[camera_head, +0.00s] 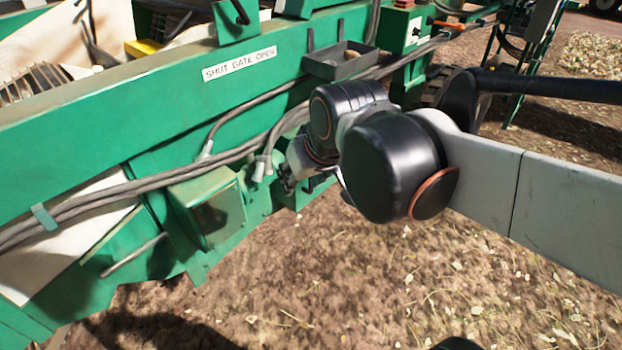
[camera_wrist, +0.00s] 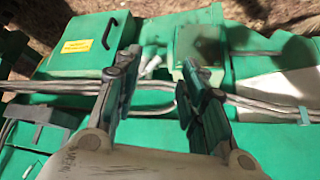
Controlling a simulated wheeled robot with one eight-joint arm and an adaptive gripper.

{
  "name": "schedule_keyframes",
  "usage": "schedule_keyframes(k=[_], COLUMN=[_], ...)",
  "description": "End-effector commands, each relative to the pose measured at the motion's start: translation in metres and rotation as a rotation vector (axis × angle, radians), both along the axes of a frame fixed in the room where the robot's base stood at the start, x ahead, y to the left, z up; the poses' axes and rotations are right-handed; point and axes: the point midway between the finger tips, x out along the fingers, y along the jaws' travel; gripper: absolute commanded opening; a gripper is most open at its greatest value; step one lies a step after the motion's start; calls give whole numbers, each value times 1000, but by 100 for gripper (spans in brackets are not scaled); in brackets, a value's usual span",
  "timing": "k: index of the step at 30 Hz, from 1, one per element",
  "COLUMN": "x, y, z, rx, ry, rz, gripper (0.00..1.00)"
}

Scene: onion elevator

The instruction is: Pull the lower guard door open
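A green panel (camera_wrist: 60,62) with a black bar handle (camera_wrist: 118,30) and a yellow label (camera_wrist: 76,46) is at the upper left of the wrist view. It looks like the lower guard door and appears closed. In the head view my arm covers that part of the machine. My gripper (camera_wrist: 158,78) is open, with nothing between its fingers. Its fingers are over the green machine and grey cables, to the right of and below the handle in the wrist view, apart from it. In the head view my gripper (camera_head: 298,180) is partly hidden behind my wrist.
Grey cables (camera_head: 105,202) run along the machine's side. A green open box (camera_head: 208,208) juts out left of my gripper. The dirt ground (camera_head: 330,290) in front is clear.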

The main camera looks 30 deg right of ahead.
Motion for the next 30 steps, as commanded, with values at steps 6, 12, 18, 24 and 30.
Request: schedule_keyframes(k=[6, 12, 18, 24, 30], x=[61, 119, 175, 227, 272], y=[-15, -35, -61, -92, -125], z=[9, 2, -20, -55, -102], rx=[15, 24, 21, 21, 24], ry=[33, 64, 92, 117, 142], rz=[-16, -21, -8, 9, 27], gripper=[38, 38, 38, 38, 38])
